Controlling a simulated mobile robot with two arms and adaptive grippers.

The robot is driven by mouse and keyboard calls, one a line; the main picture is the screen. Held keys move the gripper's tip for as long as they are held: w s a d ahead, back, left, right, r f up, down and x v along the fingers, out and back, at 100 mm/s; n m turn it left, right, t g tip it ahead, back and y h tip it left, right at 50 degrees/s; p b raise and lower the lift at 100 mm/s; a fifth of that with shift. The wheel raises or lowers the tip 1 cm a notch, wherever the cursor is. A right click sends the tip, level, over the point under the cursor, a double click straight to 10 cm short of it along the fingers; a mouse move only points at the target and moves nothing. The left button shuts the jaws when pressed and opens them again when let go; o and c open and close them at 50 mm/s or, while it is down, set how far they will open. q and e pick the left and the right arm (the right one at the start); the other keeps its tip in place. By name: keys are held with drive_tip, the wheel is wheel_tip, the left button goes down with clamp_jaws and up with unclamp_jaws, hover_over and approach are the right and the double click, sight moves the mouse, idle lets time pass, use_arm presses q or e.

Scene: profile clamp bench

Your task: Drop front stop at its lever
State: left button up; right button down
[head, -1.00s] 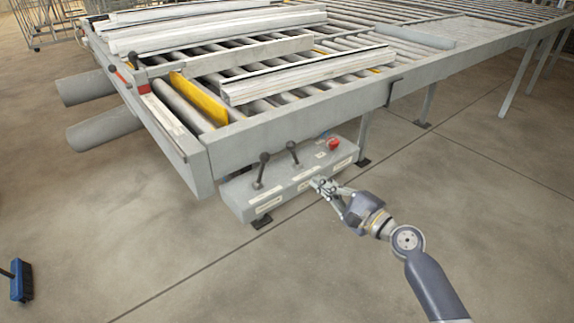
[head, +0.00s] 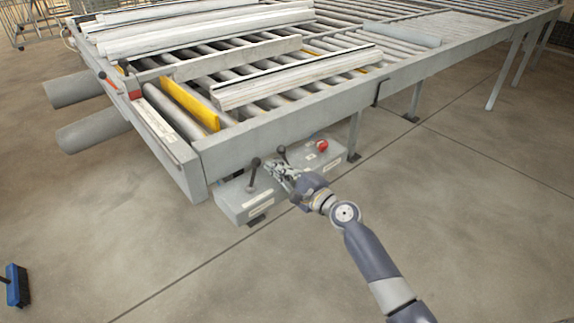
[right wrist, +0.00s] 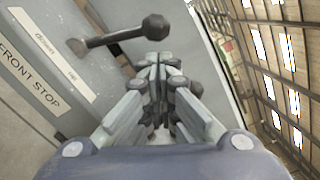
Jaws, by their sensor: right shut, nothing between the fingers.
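The control box (head: 300,172) hangs below the front edge of the roller table. Its left black lever (head: 253,172) stands upright with a ball knob; a second black lever (head: 282,153) is to its right. In the right wrist view a lever with a black ball (right wrist: 155,27) stands beside the label FRONT STOP (right wrist: 35,77). My right gripper (head: 270,168) is shut and empty, just right of the left lever, apart from it in the wrist view (right wrist: 158,65). A yellow plate (head: 190,103) stands up between the rollers. My left gripper is not in view.
A red button (head: 322,145) sits at the box's right end. The roller table (head: 290,122) overhangs the box and carries several pale profiles (head: 295,80). A blue brush (head: 16,286) is on the floor at far left. The floor in front is clear.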

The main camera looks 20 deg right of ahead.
sight(256, 163)
drive_tip(key=shift+a+r, duration=0.15)
drive_tip(key=shift+a, duration=0.05)
drive_tip(key=shift+s+a+r+n+p, duration=0.1)
drive_tip(key=shift+a+r+n+p, duration=0.25)
drive_tip(key=shift+n, duration=0.25)
idle(0.4)
drive_tip(key=shift+s+a+r+n, duration=0.2)
drive_tip(key=shift+a+n, duration=0.15)
drive_tip(key=shift+n, duration=0.25)
drive_tip(key=shift+s+a+r+n+p, duration=0.2)
drive_tip(key=shift+a+r+n+p, duration=0.4)
drive_tip(key=shift+n, duration=0.4)
drive_tip(key=shift+s+a+r+n+p, duration=0.15)
drive_tip(key=shift+s+a+n+p, duration=0.1)
drive_tip(key=shift+a+n+p, duration=0.65)
drive_tip(key=shift+s+a+n, duration=0.2)
drive_tip(key=shift+a+n, duration=0.25)
drive_tip(key=shift+n, duration=0.55)
